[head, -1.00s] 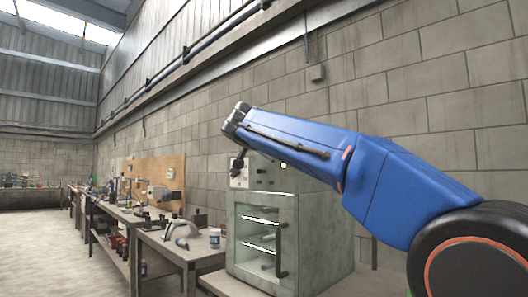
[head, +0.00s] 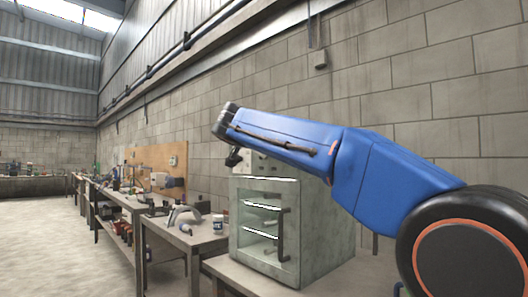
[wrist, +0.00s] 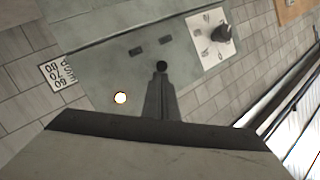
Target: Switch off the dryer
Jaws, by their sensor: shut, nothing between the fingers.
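The dryer (head: 308,240) is a grey-green cabinet with a glass door and a dark vertical handle. It stands on a bench, and its upper control panel is partly hidden behind my arm in the head view. The wrist view shows the panel (wrist: 100,60) with a white plate (wrist: 205,50) bearing a dark knob (wrist: 222,33), a lit round lamp (wrist: 120,98) and a number scale (wrist: 58,73). A small black round part (wrist: 161,66) shows at my fingertips; I cannot tell whether they touch it.
A block wall (head: 400,90) rises behind. The floor (head: 60,250) at the left is clear.

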